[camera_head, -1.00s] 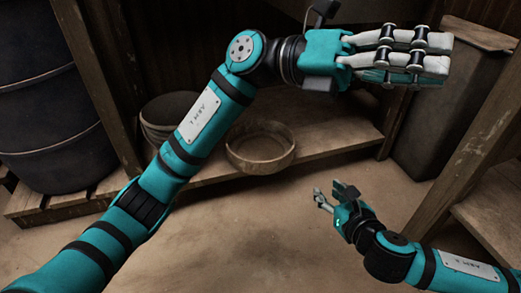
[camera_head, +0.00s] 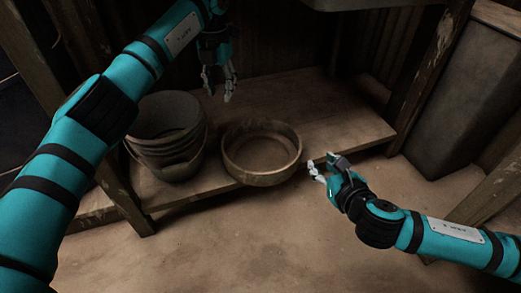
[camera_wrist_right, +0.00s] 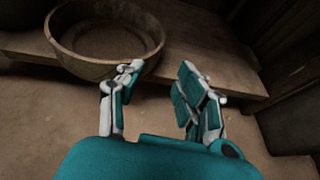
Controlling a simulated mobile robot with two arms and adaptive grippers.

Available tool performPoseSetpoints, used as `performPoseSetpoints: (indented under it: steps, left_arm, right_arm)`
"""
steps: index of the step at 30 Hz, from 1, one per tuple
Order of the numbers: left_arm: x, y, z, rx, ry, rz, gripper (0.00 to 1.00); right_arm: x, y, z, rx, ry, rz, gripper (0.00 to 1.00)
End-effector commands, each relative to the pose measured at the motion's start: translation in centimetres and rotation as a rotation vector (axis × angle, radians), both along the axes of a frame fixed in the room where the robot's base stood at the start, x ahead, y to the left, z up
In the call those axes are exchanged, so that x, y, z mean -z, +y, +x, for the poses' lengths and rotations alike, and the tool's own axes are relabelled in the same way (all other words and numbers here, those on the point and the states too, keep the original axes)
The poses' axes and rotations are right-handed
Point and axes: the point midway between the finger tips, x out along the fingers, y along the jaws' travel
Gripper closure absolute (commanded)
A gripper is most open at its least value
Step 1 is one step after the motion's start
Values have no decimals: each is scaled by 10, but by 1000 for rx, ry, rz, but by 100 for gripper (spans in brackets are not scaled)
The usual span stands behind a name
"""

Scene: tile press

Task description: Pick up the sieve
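The sieve (camera_head: 262,177) is a round, shallow, wooden-rimmed pan on the low shelf, near its front edge. It also shows at the top left of the right wrist view (camera_wrist_right: 88,67). My right gripper (camera_head: 322,163) is just to the right of the sieve, its fingers apart and nothing between them. In the right wrist view the right gripper (camera_wrist_right: 155,85) points toward the shelf edge, with a finger close to the sieve's rim; contact cannot be told. My left gripper (camera_head: 218,90) hangs above and behind the sieve, fingers pointing down, holding nothing visible.
Stacked buckets (camera_head: 165,163) stand left of the sieve on the low wooden shelf (camera_head: 345,130). A wooden post (camera_head: 122,195) rises at the left front. A large dark bin (camera_head: 465,105) stands at the right. The shelf right of the sieve is clear.

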Motion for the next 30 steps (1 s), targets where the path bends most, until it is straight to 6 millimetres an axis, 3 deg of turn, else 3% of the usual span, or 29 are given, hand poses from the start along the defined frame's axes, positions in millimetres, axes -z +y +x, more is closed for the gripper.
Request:
performPoseSetpoints:
  steps: [8,30]
  left_arm:
    - [19,-1,-1,2,3,-2,67]
    - [156,-2,0,2,2,-5,67]
  right_arm:
    - [6,5,16,1,-1,0,64]
    - [59,42,138,2,0,0,64]
